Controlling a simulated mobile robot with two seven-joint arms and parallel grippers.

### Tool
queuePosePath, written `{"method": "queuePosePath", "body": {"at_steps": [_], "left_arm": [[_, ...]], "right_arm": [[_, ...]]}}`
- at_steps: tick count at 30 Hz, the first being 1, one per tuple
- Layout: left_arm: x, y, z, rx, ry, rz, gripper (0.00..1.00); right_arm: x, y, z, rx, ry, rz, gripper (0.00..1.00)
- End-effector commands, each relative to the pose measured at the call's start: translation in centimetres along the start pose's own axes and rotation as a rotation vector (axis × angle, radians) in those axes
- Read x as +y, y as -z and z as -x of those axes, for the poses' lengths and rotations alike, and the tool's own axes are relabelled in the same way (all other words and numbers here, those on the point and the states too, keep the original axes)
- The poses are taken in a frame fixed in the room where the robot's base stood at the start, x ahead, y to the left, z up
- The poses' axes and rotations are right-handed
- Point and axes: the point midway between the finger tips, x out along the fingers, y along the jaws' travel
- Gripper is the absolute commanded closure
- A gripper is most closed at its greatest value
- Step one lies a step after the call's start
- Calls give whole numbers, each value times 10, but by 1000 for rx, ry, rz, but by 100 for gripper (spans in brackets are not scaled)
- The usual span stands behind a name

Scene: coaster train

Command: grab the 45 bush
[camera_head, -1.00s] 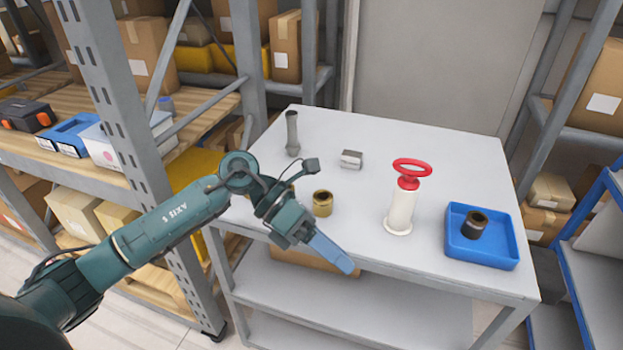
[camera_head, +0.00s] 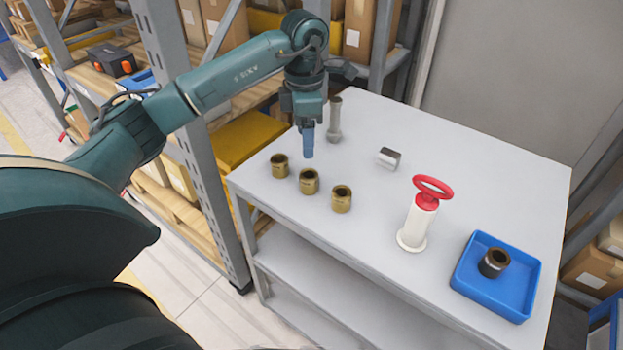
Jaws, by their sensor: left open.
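Three brass-coloured bushes stand in a row on the white table's front left part: a left one (camera_head: 279,166), a middle one (camera_head: 309,181) and a right one (camera_head: 341,198). A darker bush (camera_head: 494,262) sits in the blue tray (camera_head: 531,291) at the right. No size marks are readable, so I cannot tell which is the 45 bush. My left gripper (camera_head: 308,152) points down with blue fingers, above and just behind the middle bush in the picture. It is open and empty. My right gripper is out of view.
A white post with a red ring handle (camera_head: 416,225) stands right of the bushes on the table (camera_head: 380,237). A small grey block (camera_head: 388,157) and an upright grey metal part (camera_head: 334,120) stand farther back. Shelving with boxes lies to the left.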

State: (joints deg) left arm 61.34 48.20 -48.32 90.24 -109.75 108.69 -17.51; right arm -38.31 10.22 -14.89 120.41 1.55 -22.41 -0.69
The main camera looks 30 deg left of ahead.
Motion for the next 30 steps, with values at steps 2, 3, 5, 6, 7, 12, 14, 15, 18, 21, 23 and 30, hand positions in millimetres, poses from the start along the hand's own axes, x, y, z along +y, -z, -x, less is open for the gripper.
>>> {"method": "queuePosePath", "body": {"at_steps": [2,3,5,6,7,12,14,15,18,21,23,30], "left_arm": [[-1,0,-15,2,4,-1,39],[-1,0,-22,1,3,-1,39],[-1,0,-29,0,2,-2,39],[-1,0,-33,-1,3,-2,39],[-1,-1,-35,-2,2,-2,39],[-3,-2,-46,0,3,-3,39],[-5,-2,-55,0,5,-3,39],[-6,-3,-61,0,5,-3,39],[-7,-4,-77,-1,4,-1,39],[-7,-4,-87,-2,3,-2,39],[-7,-4,-89,-3,2,-2,39],[-6,-4,-90,-4,1,-3,41]], "right_arm": [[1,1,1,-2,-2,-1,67],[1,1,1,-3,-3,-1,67],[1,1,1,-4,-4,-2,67],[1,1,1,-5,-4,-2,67],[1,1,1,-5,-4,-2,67],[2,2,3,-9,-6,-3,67],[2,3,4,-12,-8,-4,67],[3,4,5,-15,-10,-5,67],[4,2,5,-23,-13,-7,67],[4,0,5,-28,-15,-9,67],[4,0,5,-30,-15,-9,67],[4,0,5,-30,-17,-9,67]]}}
